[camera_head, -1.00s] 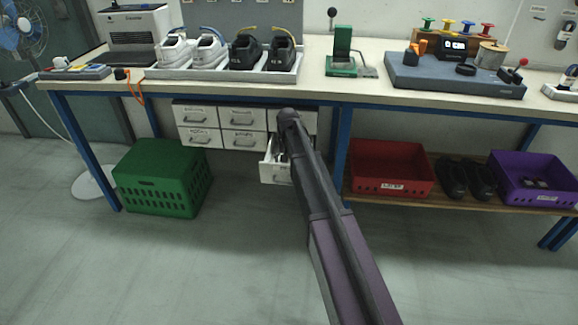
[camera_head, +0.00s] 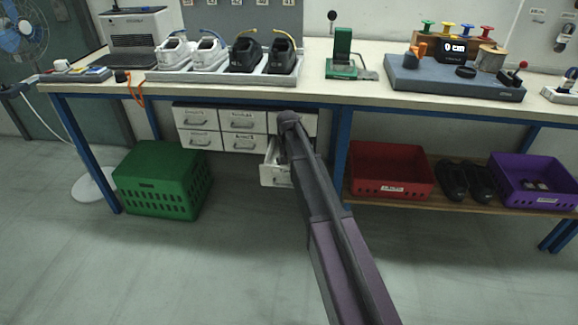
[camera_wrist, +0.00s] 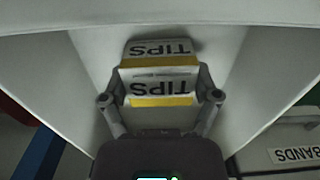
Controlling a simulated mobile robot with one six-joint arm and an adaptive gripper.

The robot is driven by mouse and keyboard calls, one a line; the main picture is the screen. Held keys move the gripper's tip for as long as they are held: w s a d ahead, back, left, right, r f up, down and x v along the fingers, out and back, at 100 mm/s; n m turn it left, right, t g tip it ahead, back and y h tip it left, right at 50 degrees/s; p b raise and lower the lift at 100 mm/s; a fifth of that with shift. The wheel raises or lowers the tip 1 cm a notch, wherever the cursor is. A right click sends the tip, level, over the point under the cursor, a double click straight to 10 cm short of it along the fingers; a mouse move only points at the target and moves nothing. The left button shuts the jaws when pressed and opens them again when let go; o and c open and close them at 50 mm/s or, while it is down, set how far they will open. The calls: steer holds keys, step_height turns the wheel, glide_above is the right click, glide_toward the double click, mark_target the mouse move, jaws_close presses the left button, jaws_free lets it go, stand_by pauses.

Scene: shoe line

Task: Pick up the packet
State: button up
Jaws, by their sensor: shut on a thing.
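In the wrist view, two white packets marked TIPS, each with a yellow band, are in the open drawer (camera_wrist: 90,75). My gripper (camera_wrist: 160,75) is shut on the nearer packet (camera_wrist: 158,88), with one finger at each side. The other packet (camera_wrist: 160,48) lies just beyond it; I cannot tell whether they touch. In the head view, the open drawer (camera_head: 269,176) is at the bottom right of the white drawer unit (camera_head: 223,127) under the bench. My arm covers part of it there and hides the gripper and packets.
The bench top (camera_head: 320,88) overhangs the drawers. A green crate (camera_head: 160,180) stands on the floor at left. A blue bench leg (camera_head: 341,155) is right of my arm. A low shelf (camera_head: 400,197) carries a red crate (camera_head: 390,170), black shoes and a purple crate (camera_head: 535,182).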

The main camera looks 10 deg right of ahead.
steer(key=shift+r+p, duration=4.8)
steer(key=shift+r, duration=0.15)
